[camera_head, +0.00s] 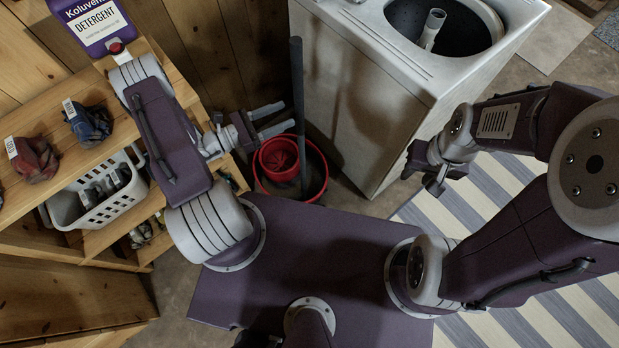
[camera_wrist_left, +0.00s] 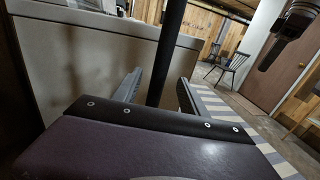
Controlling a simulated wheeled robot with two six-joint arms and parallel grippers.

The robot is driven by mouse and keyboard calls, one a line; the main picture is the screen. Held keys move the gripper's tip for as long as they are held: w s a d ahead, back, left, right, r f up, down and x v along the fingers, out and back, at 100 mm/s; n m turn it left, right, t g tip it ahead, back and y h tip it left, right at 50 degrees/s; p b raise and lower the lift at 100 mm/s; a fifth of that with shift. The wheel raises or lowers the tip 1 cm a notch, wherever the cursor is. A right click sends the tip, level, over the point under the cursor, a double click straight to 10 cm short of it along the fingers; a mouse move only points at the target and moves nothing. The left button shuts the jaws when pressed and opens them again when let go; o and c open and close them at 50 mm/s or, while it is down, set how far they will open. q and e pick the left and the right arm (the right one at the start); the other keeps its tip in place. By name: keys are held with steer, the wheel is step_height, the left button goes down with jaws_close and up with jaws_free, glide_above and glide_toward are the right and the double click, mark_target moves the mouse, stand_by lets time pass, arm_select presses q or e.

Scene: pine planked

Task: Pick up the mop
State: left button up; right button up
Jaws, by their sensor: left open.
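The mop has a dark upright handle (camera_head: 297,85) and stands in a red bucket (camera_head: 318,172) beside the washing machine.
A white washing machine (camera_head: 350,110) stands right behind the bucket. A wooden shelf (camera_head: 60,98) at the left holds a detergent bottle (camera_head: 95,22), dark cloth bundles (camera_head: 88,122) and a white basket (camera_head: 97,212). A striped rug (camera_head: 500,185) lies at the right.

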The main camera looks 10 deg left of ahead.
arm_select(q)
steer(key=p+x, duration=0.1)
steer(key=x, duration=0.8)
steer(key=c, duration=0.5)
jaws_close()
arm_select(e)
steer(key=shift+r, duration=0.65)
arm_select(q)
steer(key=shift+r, duration=0.15)
